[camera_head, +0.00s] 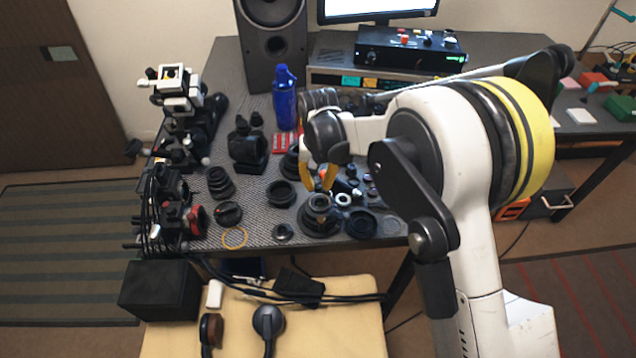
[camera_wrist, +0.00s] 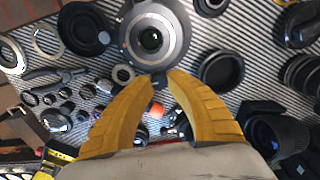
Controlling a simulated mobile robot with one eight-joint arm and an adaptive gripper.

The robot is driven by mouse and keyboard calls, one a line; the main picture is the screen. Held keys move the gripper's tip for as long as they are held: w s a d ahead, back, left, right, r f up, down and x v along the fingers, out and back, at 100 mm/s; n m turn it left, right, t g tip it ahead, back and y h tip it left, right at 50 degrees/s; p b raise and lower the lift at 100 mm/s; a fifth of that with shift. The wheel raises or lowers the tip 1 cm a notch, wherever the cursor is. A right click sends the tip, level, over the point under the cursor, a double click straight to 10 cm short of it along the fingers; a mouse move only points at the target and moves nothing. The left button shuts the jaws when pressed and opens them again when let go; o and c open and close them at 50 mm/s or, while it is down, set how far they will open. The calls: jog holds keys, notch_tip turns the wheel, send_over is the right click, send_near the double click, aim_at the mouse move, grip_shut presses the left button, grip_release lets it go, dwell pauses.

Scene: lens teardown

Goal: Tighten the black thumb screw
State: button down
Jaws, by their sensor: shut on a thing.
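The lens assembly (camera_head: 320,213) stands near the front edge of the table, a dark round body with a lighter ring. In the wrist view the lens assembly (camera_wrist: 151,38) shows its grey ring and glass centre at the top. The small black thumb screw (camera_wrist: 159,80) sits at its lower rim, mostly hidden between my fingertips. My gripper (camera_wrist: 160,77) has two yellow fingers closed in on the screw from both sides. In the head view my gripper (camera_head: 319,188) points down at the lens's far side; the screw cannot be made out there.
Black lens rings and barrels lie close around, including a ring (camera_wrist: 222,69) at right and another (camera_wrist: 84,29) at left. Small parts lie beneath my fingers. A blue bottle (camera_head: 284,98) and a speaker (camera_head: 272,40) stand behind. A yellow ring (camera_head: 235,238) lies at the front left.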

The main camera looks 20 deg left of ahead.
aim_at(318, 185)
dwell(0.3)
jog(key=c, duration=1.3)
grip_release()
jog(key=shift+o, duration=0.2)
notch_tip(318, 185, up, 12)
